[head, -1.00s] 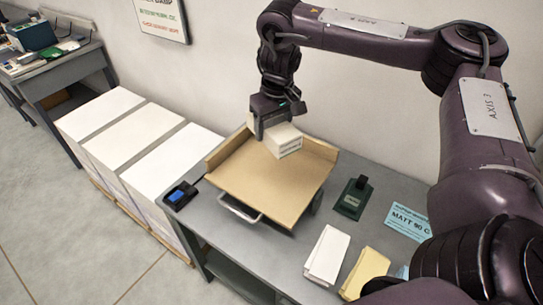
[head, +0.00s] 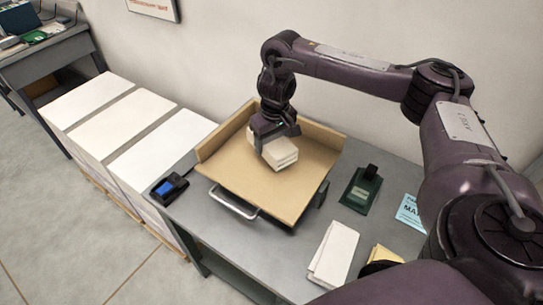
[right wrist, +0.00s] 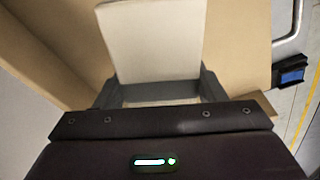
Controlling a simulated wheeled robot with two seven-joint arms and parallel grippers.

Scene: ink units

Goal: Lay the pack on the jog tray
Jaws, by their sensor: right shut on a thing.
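The white pack (head: 281,154) is between the fingers of my right gripper (head: 265,147), which is shut on it. In the head view the pack is at the tan jog tray (head: 240,185), over its inner right-back part; whether it touches the tray floor I cannot tell. The right wrist view shows the pack (right wrist: 152,40) as a pale block between the two dark fingers (right wrist: 160,88), with the tray's tan surface (right wrist: 235,45) behind it. The tray has raised walls at its back and left sides and a metal handle at its front. My left gripper is not in view.
The grey bench (head: 215,235) carries a blue-screened device (head: 168,188), a dark green device (head: 361,188), a white paper stack (head: 333,254), a yellow stack (head: 384,255) and a blue card (head: 409,212). Tall white paper stacks (head: 120,125) stand to the left. The wall is close behind.

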